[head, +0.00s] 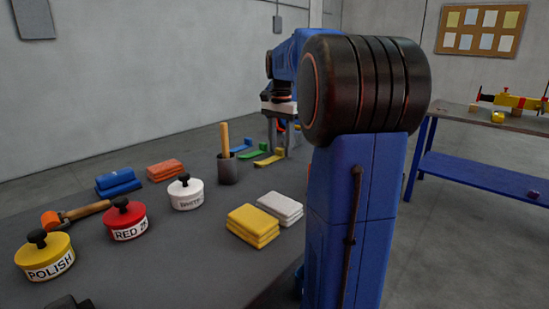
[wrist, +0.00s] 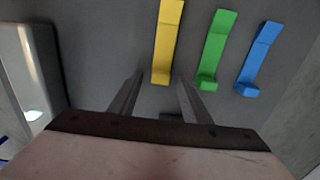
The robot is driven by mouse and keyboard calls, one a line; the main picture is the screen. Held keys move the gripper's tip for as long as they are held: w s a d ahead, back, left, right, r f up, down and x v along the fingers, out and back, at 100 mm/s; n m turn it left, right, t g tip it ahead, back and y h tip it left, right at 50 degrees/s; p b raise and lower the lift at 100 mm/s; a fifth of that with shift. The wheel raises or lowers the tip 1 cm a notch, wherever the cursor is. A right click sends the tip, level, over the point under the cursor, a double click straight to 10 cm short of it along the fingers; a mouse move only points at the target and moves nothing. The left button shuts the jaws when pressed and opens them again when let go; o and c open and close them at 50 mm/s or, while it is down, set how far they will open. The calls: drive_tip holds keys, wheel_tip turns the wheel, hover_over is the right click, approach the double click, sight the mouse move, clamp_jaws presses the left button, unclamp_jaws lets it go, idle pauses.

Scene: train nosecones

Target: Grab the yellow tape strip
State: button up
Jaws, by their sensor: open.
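The yellow tape strip (wrist: 167,40) lies at the top middle of the wrist view, its near end between and just beyond my two fingertips. My gripper (wrist: 159,78) is open, its fingers apart with nothing held. In the head view the yellow strip (head: 268,160) lies on the grey table near its far edge, and my gripper (head: 279,134) is above that area, partly hidden by my arm. A green strip (wrist: 216,50) and a blue strip (wrist: 258,60) lie to the right of the yellow one in the wrist view.
A dark cup with a wooden handle (head: 228,168) stands left of the strips. Yellow cloths (head: 253,225), white cloths (head: 279,208) and lidded pots, including a white one (head: 186,193), stand nearer on the table. A blue-framed bench (head: 470,170) is at the right.

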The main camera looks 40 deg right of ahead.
drive_tip(key=shift+c, duration=0.6)
clamp_jaws()
drive_tip(key=shift+r, duration=0.15)
